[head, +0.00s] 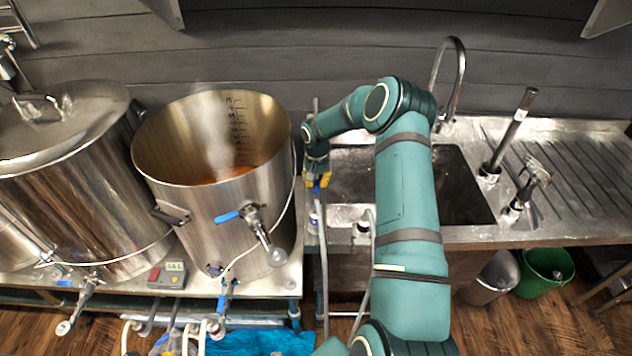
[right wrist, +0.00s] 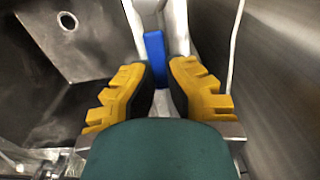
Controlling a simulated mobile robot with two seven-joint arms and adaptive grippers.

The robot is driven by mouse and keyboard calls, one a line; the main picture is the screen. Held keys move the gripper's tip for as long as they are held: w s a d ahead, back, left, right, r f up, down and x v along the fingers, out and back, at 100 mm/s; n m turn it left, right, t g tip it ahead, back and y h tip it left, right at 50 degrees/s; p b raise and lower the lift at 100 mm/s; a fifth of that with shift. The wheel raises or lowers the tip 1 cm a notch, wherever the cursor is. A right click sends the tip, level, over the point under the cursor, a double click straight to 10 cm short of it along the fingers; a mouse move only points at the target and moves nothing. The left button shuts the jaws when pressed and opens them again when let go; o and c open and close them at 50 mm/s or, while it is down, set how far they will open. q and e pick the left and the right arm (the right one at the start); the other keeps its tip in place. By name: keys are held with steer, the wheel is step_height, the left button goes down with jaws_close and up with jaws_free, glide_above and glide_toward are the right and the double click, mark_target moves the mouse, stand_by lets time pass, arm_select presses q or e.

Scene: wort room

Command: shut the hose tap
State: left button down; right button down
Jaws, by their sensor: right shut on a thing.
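My right gripper (head: 317,183) reaches down beside the kettle, at the left front corner of the sink. In the right wrist view its yellow fingers (right wrist: 160,88) are closed in on the blue lever (right wrist: 154,58) of the hose tap. The lever runs forward from between the fingertips, in line with the pale metal pipe behind it. In the head view the gripper hides most of the tap; a grey hose (head: 323,270) hangs down below it. My left gripper is not in view.
The open steaming kettle (head: 238,235) stands close left of the gripper, with its own blue-levered tap (head: 228,217). The sink basin (head: 460,185) lies to the right with a curved faucet (head: 461,65). A lidded vessel (head: 75,190) stands far left. A green bucket (head: 540,285) is below right.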

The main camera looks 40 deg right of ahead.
steer(key=shift+s+d+f+m+b, duration=0.3)
steer(key=shift+s+m+b, duration=0.2)
steer(key=shift+m+b, duration=0.3)
steer(key=m, duration=0.1)
steer(key=s+m+b, duration=0.1)
steer(key=shift+d+m, duration=0.3)
steer(key=shift+m, duration=0.1)
steer(key=shift+s+d+m+b, duration=0.15)
steer(key=shift+s+m+b, duration=0.35)
steer(key=shift+m, duration=0.4)
steer(key=shift+s+a+m+p, duration=0.2)
steer(key=shift+s+m, duration=0.75)
steer(key=shift+m, duration=1)
steer(key=shift+s+a+m+p, duration=0.25)
steer(key=shift+s+m, duration=0.75)
steer(key=shift+m, duration=0.9)
steer(key=shift+s+a+m+p, duration=0.2)
steer(key=shift+s+m, duration=0.75)
steer(key=shift+m, duration=1)
steer(key=c, duration=0.9)
jaws_free()
steer(key=shift+w, duration=0.1)
steer(key=shift+d+r, duration=0.1)
